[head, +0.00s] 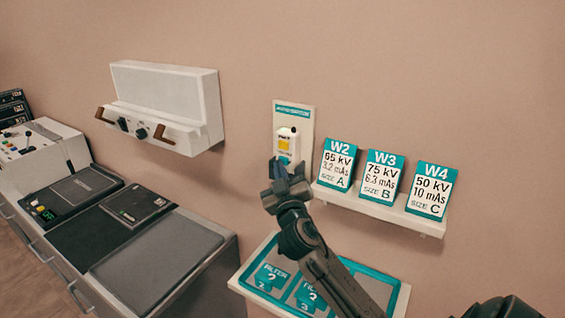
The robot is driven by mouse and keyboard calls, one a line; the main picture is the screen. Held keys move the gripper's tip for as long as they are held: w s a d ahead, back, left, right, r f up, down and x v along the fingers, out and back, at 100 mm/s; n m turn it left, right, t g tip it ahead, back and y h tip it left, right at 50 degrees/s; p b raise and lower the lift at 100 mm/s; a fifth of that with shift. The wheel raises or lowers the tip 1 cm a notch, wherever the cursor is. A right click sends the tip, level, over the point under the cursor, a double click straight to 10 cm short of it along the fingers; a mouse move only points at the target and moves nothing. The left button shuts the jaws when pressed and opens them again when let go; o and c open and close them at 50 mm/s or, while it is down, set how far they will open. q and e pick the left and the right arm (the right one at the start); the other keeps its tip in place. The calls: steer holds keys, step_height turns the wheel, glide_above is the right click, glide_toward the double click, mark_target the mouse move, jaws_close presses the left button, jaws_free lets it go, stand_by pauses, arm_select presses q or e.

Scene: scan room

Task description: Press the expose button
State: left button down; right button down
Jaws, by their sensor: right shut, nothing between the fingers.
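A small white hand switch with a yellow button (284,144) hangs on a pale wall plate (307,121) with a teal label at its top. I cannot read whether the yellow button is marked expose. My right gripper (287,166) is shut and empty, just below the yellow button in the picture, in front of the lower part of the switch. The fingertips overlap the switch's lower end, and I cannot tell whether they touch it. My left gripper is not in view.
A shelf (375,209) right of the switch holds cards W2, W3 and W4. Below it is a teal tray (262,254) with filter pieces, partly behind my right arm. A white wall unit (168,95) with brown handles hangs at left above a counter (160,262) with control panels.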

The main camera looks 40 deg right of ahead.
steer(key=shift+w+d, duration=0.1)
steer(key=shift+d, duration=0.15)
steer(key=shift+a, duration=0.15)
stand_by(0.5)
steer(key=shift+s+a, duration=0.35)
steer(key=shift+a, duration=0.35)
steer(key=shift+s+a, duration=0.3)
steer(key=shift+a, duration=0.45)
steer(key=shift+s+a, duration=0.35)
steer(key=shift+a, duration=0.45)
steer(key=shift+s+a, duration=0.3)
steer(key=shift+a, duration=0.45)
steer(key=shift+f, duration=0.15)
